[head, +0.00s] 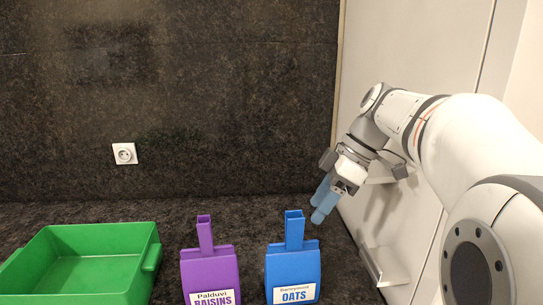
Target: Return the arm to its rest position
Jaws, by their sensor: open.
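My arm reaches in from the right side of the head view. My gripper (322,201) hangs at its end with blue fingers pointing down and to the left. The gripper is open and nothing shows between its fingers. It is above and to the right of a blue scoop-like container labelled OATS (293,262), apart from it in the picture.
A purple container labelled RAISINS (209,268) stands left of the blue one. A green tray (92,235) sits at the left and looks empty. A white wall with a clear shelf or bracket (378,262) is close behind my arm. A socket (124,153) is on the dark back wall.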

